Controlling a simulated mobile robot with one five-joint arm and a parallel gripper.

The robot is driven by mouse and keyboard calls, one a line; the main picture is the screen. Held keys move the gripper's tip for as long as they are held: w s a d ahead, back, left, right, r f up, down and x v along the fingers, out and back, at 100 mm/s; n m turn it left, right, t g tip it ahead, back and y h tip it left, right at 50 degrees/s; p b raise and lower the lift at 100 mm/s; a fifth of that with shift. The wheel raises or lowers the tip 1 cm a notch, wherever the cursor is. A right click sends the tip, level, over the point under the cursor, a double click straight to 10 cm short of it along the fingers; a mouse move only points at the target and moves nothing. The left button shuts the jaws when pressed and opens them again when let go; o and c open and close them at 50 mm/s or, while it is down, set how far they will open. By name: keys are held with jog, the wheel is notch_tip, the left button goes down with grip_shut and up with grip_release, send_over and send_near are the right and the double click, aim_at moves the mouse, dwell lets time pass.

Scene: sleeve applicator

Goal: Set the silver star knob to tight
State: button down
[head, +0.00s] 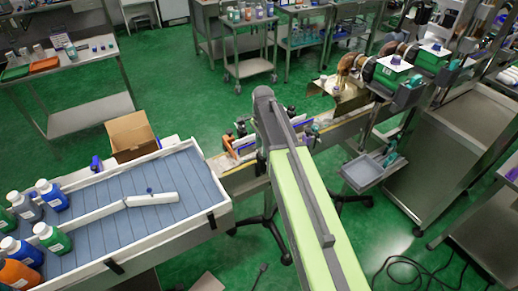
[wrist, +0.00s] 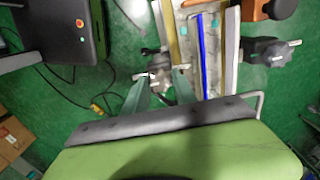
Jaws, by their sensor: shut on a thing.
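The silver star knob (wrist: 158,76) shows in the wrist view, grey and small, at the left side of the conveyor rails. My gripper (wrist: 161,86) has its two teal-grey fingers on either side of this knob and is shut on it. The fingers partly hide the knob, and I cannot read its setting or any tight mark. In the head view my arm reaches over the conveyor, and its end hides the gripper and the knob.
A dark knob (wrist: 262,51) stands right of the rails, with an orange block (wrist: 266,8) above it. A blue rail (wrist: 210,55) runs between them. A black box (wrist: 75,30) stands at upper left. In the head view, a bottle-holding table (head: 185,233) is left.

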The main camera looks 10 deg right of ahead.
jog(key=shift+s+d, duration=0.15)
jog(key=shift+s, duration=0.05)
jog(key=c, duration=1.3)
grip_release()
jog(key=shift+c, duration=0.2)
jog(key=o, duration=0.3)
jog(key=shift+s+r, duration=0.15)
jog(key=shift+o, duration=0.2)
notch_tip(320, 180, up, 17)
jog(key=p, duration=1.7)
jog(key=shift+r, duration=0.15)
